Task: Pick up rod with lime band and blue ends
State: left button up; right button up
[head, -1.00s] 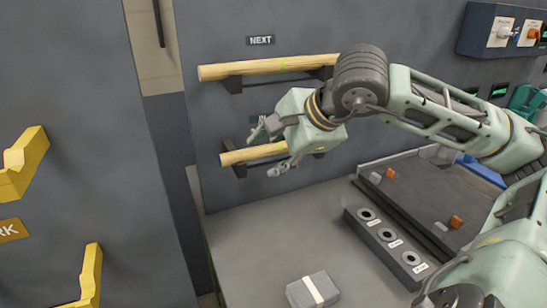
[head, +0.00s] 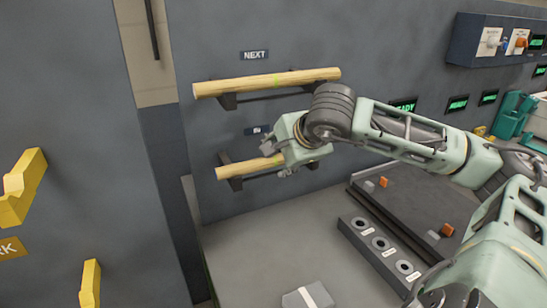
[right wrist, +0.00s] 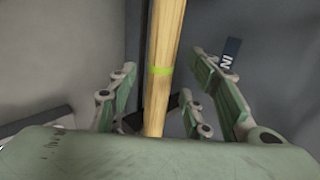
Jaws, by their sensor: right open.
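Two pale wooden rods lie level on dark wall brackets. The upper rod (head: 230,86) has a thin lime band near its middle. The lower rod (head: 232,170) is partly covered by my right gripper (head: 276,160). In the right wrist view the gripper (right wrist: 160,105) is open, with its fingers either side of a rod (right wrist: 165,35) that has a lime band (right wrist: 160,71); this appears to be the lower rod. I cannot tell whether the fingers touch it. No blue ends show on either rod. My left gripper is out of view.
A "NEXT" label (head: 255,55) is above the upper rod. Below stand a grey table (head: 260,240), a block with a white stripe (head: 308,298) and a strip with round holes (head: 380,245). Yellow hooks (head: 22,188) stick out at left.

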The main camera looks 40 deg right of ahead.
grip_shut()
dwell(0.3)
jog(key=shift+r, duration=0.15)
